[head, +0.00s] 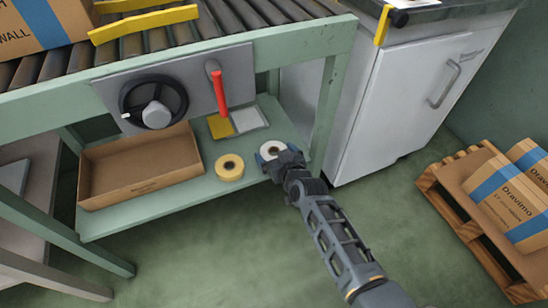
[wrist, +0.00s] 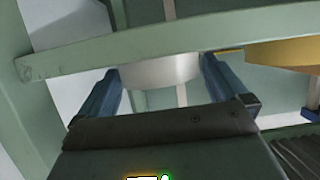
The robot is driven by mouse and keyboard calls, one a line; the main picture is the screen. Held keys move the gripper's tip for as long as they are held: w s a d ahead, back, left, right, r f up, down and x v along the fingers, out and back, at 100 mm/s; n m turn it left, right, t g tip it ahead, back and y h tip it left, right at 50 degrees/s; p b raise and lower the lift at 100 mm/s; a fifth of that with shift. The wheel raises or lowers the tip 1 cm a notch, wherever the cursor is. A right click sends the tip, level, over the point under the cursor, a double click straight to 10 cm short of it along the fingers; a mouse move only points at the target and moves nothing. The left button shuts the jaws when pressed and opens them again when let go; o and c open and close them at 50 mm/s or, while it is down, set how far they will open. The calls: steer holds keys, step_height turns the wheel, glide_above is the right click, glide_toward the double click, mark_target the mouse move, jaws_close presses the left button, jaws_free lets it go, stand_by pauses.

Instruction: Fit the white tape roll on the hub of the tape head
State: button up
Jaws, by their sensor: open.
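The white tape roll (head: 271,148) lies on the lower shelf of the conveyor frame. In the wrist view the white roll (wrist: 160,72) shows between my two blue fingers, behind a green rail. My gripper (head: 274,157) is open, with a finger on each side of the roll; I cannot tell whether they touch it. In the wrist view my gripper (wrist: 162,82) points at the roll. The tape head (head: 196,80) is a grey panel on the frame's side. It carries a black ring around a pale grey hub (head: 156,114) and a red lever (head: 217,90).
A yellow tape roll (head: 229,167) lies left of the white one. An open cardboard box (head: 140,190) stands farther left on the shelf (head: 185,205). Yellow and white pads (head: 248,119) lie behind. A frame leg (head: 328,110) and white cabinet (head: 400,100) stand right.

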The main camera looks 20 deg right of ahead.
steer(key=c, duration=0.8)
